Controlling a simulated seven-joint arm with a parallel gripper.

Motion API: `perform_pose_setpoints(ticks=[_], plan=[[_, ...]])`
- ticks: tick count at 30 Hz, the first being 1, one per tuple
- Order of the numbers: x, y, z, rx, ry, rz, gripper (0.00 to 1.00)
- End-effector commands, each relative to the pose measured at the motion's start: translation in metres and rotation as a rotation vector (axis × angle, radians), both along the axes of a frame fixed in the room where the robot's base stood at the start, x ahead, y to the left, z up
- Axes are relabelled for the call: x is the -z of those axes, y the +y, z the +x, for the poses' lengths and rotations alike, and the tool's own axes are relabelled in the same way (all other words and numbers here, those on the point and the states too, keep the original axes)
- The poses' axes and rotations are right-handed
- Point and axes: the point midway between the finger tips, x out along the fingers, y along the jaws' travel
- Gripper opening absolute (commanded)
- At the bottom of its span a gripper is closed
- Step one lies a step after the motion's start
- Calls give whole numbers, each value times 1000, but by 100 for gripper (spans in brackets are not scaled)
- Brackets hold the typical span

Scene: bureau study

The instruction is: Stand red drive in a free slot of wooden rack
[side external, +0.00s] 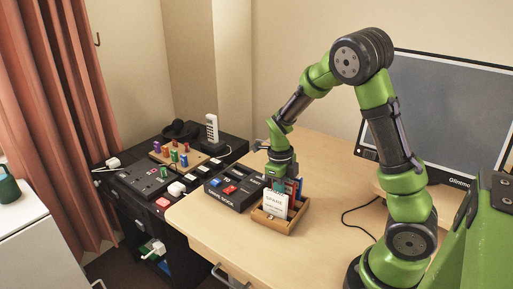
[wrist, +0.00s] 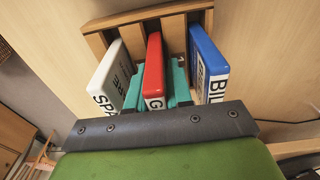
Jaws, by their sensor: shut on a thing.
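My gripper (side external: 282,176) is over the wooden rack (side external: 281,226), pointing down. In the wrist view its teal fingers (wrist: 156,90) are shut on the red drive (wrist: 154,62), one on each side. The red drive is upright, between a white drive marked SPARE (wrist: 112,77) on the left and a blue drive (wrist: 206,62) on the right. The rack's slatted wooden side (wrist: 150,17) shows behind them. The red drive's lower end is hidden, so I cannot tell whether it rests on the slot floor. The white drive (side external: 275,204) also faces the side view.
A black dock (side external: 229,196) with blue and red parts on top stands left of the rack. Behind it are a peg board (side external: 178,153) and a white phone (side external: 212,128). A monitor (side external: 450,110) stands at the back right. The desk (side external: 212,228) is clear in front.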

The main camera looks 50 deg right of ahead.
Motion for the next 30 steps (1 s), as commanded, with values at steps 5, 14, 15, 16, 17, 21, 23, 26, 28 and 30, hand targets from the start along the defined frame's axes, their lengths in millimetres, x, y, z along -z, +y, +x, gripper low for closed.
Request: perform_pose_setpoints(ticks=[5, 14, 15, 16, 17, 21, 23, 26, 28, 30], plan=[[4, 0, 0, 0, 1, 1, 0], [10, 0, 0, 0, 0, 0, 0], [10, 0, 0, 0, 0, 0, 0], [11, 0, 0, 0, 0, 0, 0], [12, 0, 0, 0, 0, 0, 0], [12, 0, 0, 0, 0, 0, 0], [12, 0, 0, 0, 0, 0, 23], [12, 0, 0, 0, 0, 0, 39], [12, 0, 0, 0, 0, 0, 49], [12, 0, 0, 0, 0, 0, 50]])
